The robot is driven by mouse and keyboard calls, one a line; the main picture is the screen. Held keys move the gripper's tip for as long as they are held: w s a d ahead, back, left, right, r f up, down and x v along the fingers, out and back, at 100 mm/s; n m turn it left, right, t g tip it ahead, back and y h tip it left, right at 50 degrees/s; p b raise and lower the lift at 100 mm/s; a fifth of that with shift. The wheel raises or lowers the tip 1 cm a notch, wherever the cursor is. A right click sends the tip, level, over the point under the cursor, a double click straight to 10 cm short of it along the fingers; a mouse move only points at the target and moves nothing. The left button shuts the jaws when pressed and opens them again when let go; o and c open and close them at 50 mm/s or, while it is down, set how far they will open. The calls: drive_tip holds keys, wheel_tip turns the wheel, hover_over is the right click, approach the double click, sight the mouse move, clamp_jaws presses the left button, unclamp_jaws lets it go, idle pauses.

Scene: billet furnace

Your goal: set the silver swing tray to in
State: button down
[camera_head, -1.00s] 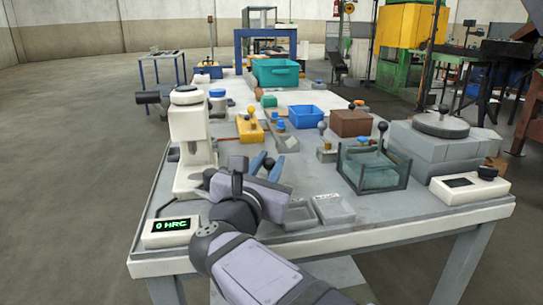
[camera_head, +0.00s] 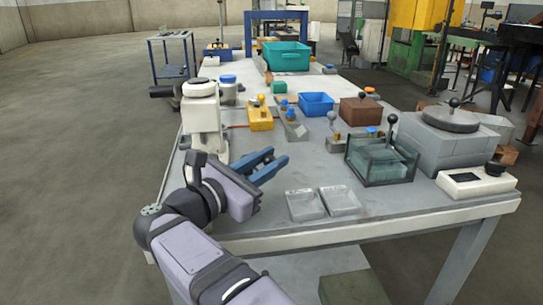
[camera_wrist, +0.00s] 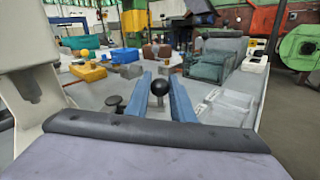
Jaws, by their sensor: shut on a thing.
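My gripper (camera_head: 279,157) reaches over the front left of the bench, beside the white tester. In the wrist view, its blue fingers (camera_wrist: 160,90) are on either side of a black ball knob (camera_wrist: 159,87) on a short stem and are shut on it. A small grey fixture with a silver ball (camera_head: 331,117) stands farther back, apart from my gripper.
The white tester (camera_head: 202,115) stands close on the left. Two shallow grey trays (camera_head: 320,203) lie right of my gripper. A glass tank (camera_head: 381,164), a grey block (camera_head: 437,150) and a white control box (camera_head: 476,183) stand farther right. A yellow box (camera_head: 260,117) is behind.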

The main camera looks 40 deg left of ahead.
idle(0.5)
drive_tip(key=c, duration=1.5)
unclamp_jaws()
drive_tip(key=shift+c, duration=0.2)
drive_tip(key=shift+r+p, duration=1.5)
drive_tip(key=shift+r, duration=3.55)
